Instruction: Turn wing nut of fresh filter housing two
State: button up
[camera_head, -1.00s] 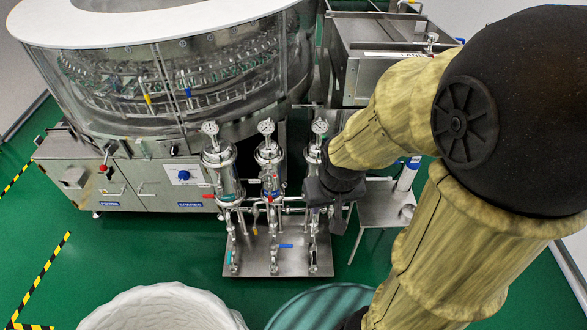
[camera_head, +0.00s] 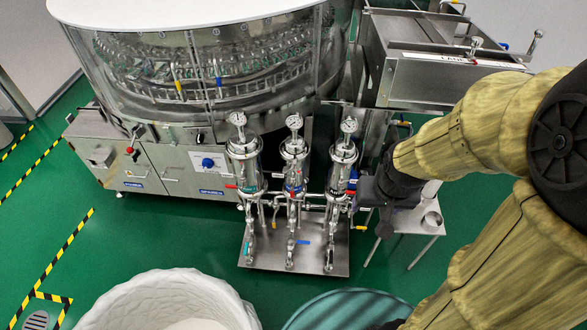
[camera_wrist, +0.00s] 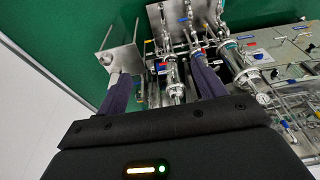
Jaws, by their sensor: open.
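Three upright clear filter housings with steel fittings and round gauges on top stand in a row in the head view: left (camera_head: 245,168), middle (camera_head: 294,168) and right (camera_head: 342,168). I cannot read which one is number two, and no wing nut is clear at this size. My gripper (camera_head: 366,194) is just right of the right housing, pointing left at about its lower body. In the wrist view my gripper (camera_wrist: 160,88) is open, its two dark fingers wide apart. A housing (camera_wrist: 173,78) shows beyond and between the fingers; no contact is visible.
The housings stand on a steel base plate (camera_head: 294,256) with pipes and coloured valve handles. The rotary washer (camera_head: 200,75) is behind them. A small steel side table (camera_head: 418,215) is right, partly behind my arm. A white bin (camera_head: 170,300) and a teal round lid (camera_head: 345,308) are in front.

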jog(key=shift+o, duration=1.3)
jog(key=w+a+f+m+t+y+b, duration=0.1)
jog(key=w+a+f+m+t+b, duration=0.1)
jog(key=w+a+f, duration=0.5)
jog(key=w+f+m+b, duration=0.1)
jog(key=w+f, duration=0.2)
jog(key=w, duration=0.1)
jog(key=shift+w+a+f+t+y+b, duration=0.2)
jog(key=shift+a+t+y+b, duration=0.05)
jog(key=shift+t+y+b, duration=0.15)
jog(key=w+a+f+m+t+y+b, duration=0.2)
jog(key=w+a+f+m+t+b, duration=0.25)
jog(key=a+f+m, duration=0.45)
jog(key=w+a+f+m+t+y+b, duration=0.35)
jog(key=w+a+f+m, duration=0.25)
jog(key=a+f+m, duration=0.25)
jog(key=d+f+m+t+h+b, duration=0.1)
jog(key=f+m+t+h, duration=0.1)
jog(key=m, duration=0.6)
jog(key=s+d+f+m+t+h+b, duration=0.1)
jog(key=d+f+m+t+h+b, duration=0.1)
jog(key=f+m+h, duration=0.2)
jog(key=m+h, duration=0.2)
jog(key=m, duration=0.1)
jog(key=shift+s+d+f+m, duration=0.15)
jog(key=shift+d+f+m, duration=0.15)
jog(key=shift+f+m, duration=0.1)
